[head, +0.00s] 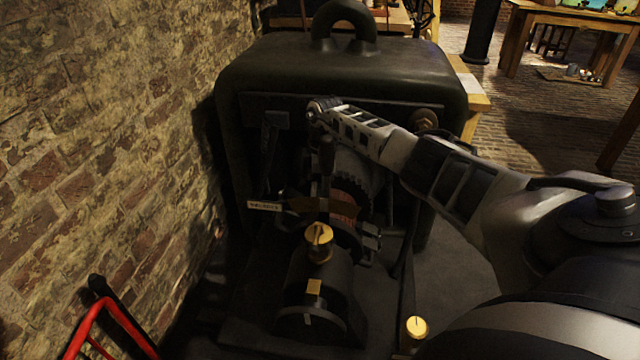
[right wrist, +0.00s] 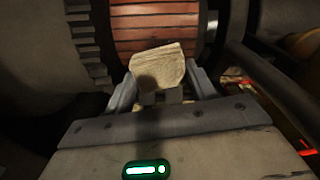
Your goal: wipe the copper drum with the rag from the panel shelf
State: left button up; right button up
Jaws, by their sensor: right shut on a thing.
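The copper drum (right wrist: 165,22) fills the top of the right wrist view, with reddish-brown bands. In the head view a small part of the drum (head: 343,206) shows inside the dark machine. My right gripper (right wrist: 162,78) is shut on the rag (right wrist: 158,66), a beige folded cloth between its fingers. The rag is right in front of the drum and overlaps its lower edge; I cannot tell whether they touch. In the head view my right arm reaches in from the right across the machine's front, and I cannot make out the rag there. My left gripper is not in view.
The dark machine housing (head: 340,70) surrounds the drum, with a toothed ring beside it. Brass-capped fittings (head: 319,236) stand in front. A brick wall (head: 100,130) is close on the left, with a red tube frame (head: 122,322) below. A wooden table (head: 575,20) stands far right.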

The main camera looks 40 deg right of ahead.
jog(key=shift+f+b, duration=0.35)
jog(key=shift+f, duration=0.25)
jog(key=shift+s+d+r+p, duration=0.3)
jog(key=shift+s+p, duration=0.1)
jog(key=shift+p, duration=0.3)
jog(key=shift+s+d+p, duration=0.5)
jog(key=shift+s+p, duration=0.1)
jog(key=shift+p, duration=0.2)
jog(key=shift+s+d+p, duration=0.45)
jog(key=shift+s+p, duration=0.15)
jog(key=shift+p, duration=0.05)
jog(key=shift+f, duration=0.15)
jog(key=shift+w+a+f+b, duration=0.3)
jog(key=shift+w+a+b, duration=0.2)
jog(key=shift+w+b, duration=0.1)
jog(key=shift+w+a+f+b, duration=0.15)
jog(key=shift+w+a+b, duration=0.6)
jog(key=shift+w+a, duration=0.1)
jog(key=shift+w+d, duration=0.1)
jog(key=shift+d, duration=0.05)
